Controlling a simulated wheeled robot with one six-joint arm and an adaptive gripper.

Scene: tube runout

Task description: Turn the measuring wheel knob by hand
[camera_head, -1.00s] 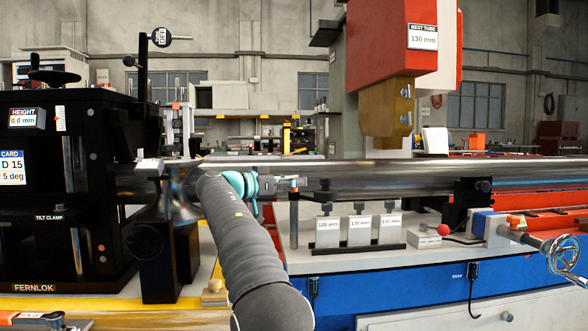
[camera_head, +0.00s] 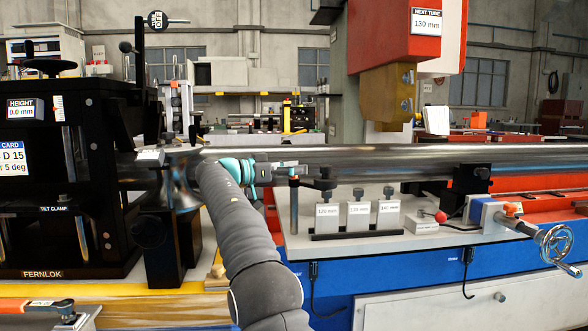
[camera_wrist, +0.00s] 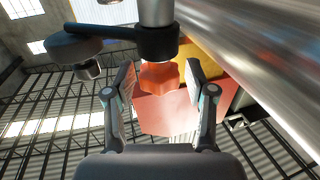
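The tube runs close along the right of the wrist view (camera_wrist: 250,70). Labelled blocks (camera_head: 357,215) stand below it. A black clamp machine (camera_head: 70,180) is at left, a red head (camera_head: 395,35) above, and a handwheel (camera_head: 556,246) at right.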

